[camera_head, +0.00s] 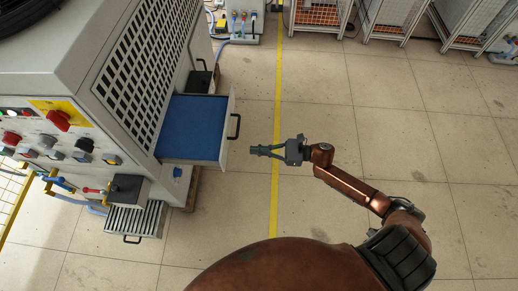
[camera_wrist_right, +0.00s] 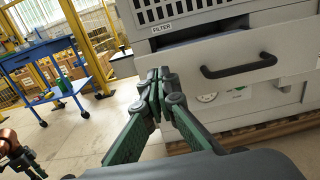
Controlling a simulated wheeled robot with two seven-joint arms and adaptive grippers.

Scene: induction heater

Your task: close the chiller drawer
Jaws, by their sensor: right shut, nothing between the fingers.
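The chiller drawer (camera_head: 196,128) is pulled out from the grey machine in the head view, with a blue inside and a black handle (camera_head: 233,127) on its front. My right gripper (camera_head: 254,150) is shut and empty, in the air to the right of the drawer front and apart from it in that view. In the right wrist view the shut fingertips (camera_wrist_right: 160,84) are in front of the drawer front (camera_wrist_right: 225,75), left of its handle (camera_wrist_right: 238,66). A gap above the drawer front shows it open. My left gripper is not seen.
The grey machine (camera_head: 120,60) has a control panel with knobs (camera_head: 57,121) and a small lower drawer (camera_head: 135,222). Floor to the right is clear, with a yellow line (camera_head: 276,100). Racks (camera_head: 318,16) stand far back. A blue cart (camera_wrist_right: 45,70) shows in the wrist view.

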